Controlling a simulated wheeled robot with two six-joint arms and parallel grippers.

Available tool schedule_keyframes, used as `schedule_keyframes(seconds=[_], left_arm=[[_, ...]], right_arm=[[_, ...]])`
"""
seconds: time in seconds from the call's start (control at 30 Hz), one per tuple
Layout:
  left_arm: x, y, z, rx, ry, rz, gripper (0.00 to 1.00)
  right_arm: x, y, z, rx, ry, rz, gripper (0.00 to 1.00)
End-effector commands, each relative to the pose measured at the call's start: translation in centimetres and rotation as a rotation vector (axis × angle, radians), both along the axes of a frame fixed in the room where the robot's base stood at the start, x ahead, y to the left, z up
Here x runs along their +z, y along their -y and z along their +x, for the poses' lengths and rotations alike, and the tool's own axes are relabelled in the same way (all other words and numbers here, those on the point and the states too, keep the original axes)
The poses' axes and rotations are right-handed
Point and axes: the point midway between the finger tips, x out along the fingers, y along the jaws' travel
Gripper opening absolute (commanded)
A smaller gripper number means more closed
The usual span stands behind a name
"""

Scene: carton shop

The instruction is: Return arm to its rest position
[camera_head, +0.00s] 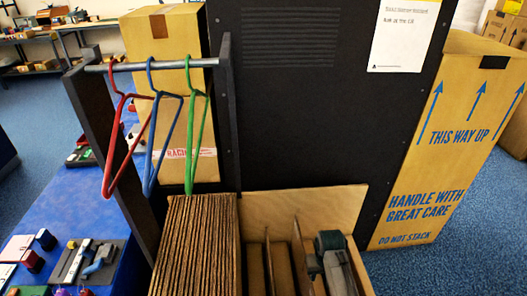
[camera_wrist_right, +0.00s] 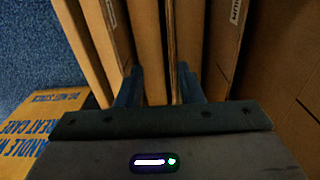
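In the right wrist view, the two dark fingers of my right gripper (camera_wrist_right: 160,92) stand apart with a gap between them. Upright cardboard sheets (camera_wrist_right: 147,45) show beyond and between the fingertips; I see none clamped. In the head view, a dark teal and grey shape (camera_head: 330,245) is at the right side of a wooden bin (camera_head: 300,205); I cannot tell for sure that it is my right gripper. My left gripper is in neither view.
Brown sheets (camera_head: 195,240) stand upright left of the bin. Red (camera_head: 112,150), blue (camera_head: 150,165) and green (camera_head: 190,140) hangers hang on a rail (camera_head: 130,66). A black panel (camera_head: 290,120) rises behind. A tall carton (camera_head: 440,160) stands right. Blue floor (camera_head: 455,262) is clear at lower right.

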Motion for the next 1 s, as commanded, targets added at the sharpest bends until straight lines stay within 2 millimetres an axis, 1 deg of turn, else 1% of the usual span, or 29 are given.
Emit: schedule_keyframes(seconds=[0.03,0.17,0.2,0.27,0.3,0.4,0.5,0.7,0.8,1.0], left_arm=[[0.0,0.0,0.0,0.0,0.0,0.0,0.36],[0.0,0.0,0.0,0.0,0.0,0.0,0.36],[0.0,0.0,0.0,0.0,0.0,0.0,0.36],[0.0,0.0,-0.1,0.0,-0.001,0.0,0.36],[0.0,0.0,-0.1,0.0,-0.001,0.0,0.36],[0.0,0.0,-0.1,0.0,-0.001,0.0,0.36],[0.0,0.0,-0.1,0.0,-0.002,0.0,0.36],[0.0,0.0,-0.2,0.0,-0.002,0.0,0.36],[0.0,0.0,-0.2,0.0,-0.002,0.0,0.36],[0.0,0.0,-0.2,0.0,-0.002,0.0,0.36]], right_arm=[[-0.1,1.0,-2.2,-0.007,0.014,-0.009,0.33],[1.1,3.2,-7.8,-0.016,0.07,-0.029,0.33],[1.7,3.7,-9.5,-0.016,0.087,-0.036,0.33],[2.8,4.4,-12.1,-0.013,0.113,-0.046,0.33],[3.6,4.8,-13.8,-0.01,0.129,-0.051,0.33],[5.8,5.4,-17.2,0.0,0.167,-0.062,0.33],[7.6,5.8,-19.7,0.012,0.194,-0.068,0.33],[10.7,6.0,-23.4,0.032,0.234,-0.074,0.33],[12.0,6.0,-24.8,0.042,0.249,-0.076,0.33],[14.4,5.9,-27.1,0.06,0.275,-0.076,0.33]])
